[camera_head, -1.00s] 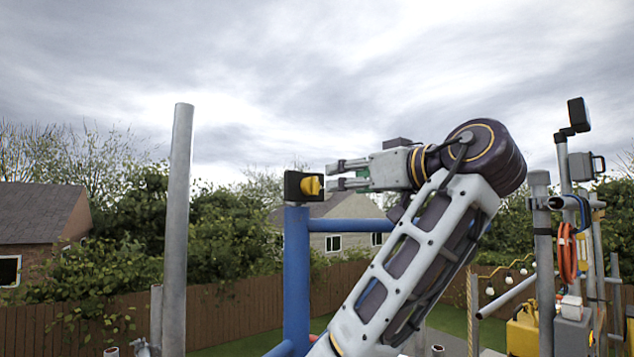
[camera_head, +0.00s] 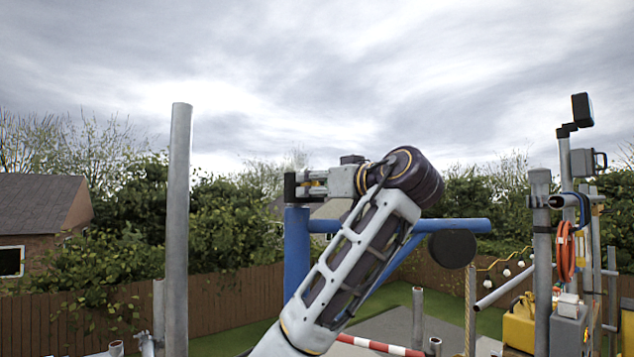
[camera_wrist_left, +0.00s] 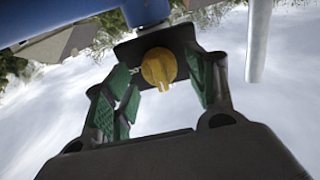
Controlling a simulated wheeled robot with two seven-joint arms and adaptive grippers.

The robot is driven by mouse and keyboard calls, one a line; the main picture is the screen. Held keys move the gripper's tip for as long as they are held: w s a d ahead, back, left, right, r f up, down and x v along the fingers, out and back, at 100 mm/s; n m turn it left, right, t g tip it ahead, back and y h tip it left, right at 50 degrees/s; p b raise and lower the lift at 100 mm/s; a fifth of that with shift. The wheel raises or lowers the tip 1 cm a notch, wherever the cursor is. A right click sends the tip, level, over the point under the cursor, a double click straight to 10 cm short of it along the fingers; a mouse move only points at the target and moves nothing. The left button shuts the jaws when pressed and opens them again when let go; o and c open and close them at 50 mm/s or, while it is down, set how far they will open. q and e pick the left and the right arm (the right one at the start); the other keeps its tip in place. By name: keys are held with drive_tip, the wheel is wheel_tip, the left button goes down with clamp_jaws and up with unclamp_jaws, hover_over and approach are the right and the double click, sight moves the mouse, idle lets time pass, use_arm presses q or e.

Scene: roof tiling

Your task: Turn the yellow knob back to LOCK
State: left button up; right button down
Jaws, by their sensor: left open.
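The yellow knob (camera_wrist_left: 160,68) sits on a dark box (camera_wrist_left: 132,48), seen in the left wrist view between the green-padded fingers of my left gripper (camera_wrist_left: 158,74). The fingers are apart, one on each side of the knob, and gaps show between them and it. In the head view the dark box (camera_head: 289,187) stands on top of a blue post (camera_head: 297,250). My left gripper (camera_head: 312,184) reaches it from the right, level with it, and hides the knob there. Any label on the box is not readable. My right gripper is not in view.
A blue beam (camera_head: 465,226) runs right from the post, behind my left arm. A tall grey pole (camera_head: 178,220) stands to the left. At right are metal poles (camera_head: 542,250) with an orange cable coil (camera_head: 565,250) and a yellow container (camera_head: 519,325). Open air lies above.

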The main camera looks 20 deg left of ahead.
use_arm(q)
drive_tip(key=shift+w+a, duration=0.25)
drive_tip(key=shift+a, duration=0.1)
drive_tip(key=shift+c, duration=0.7)
drive_tip(key=c, duration=0.9)
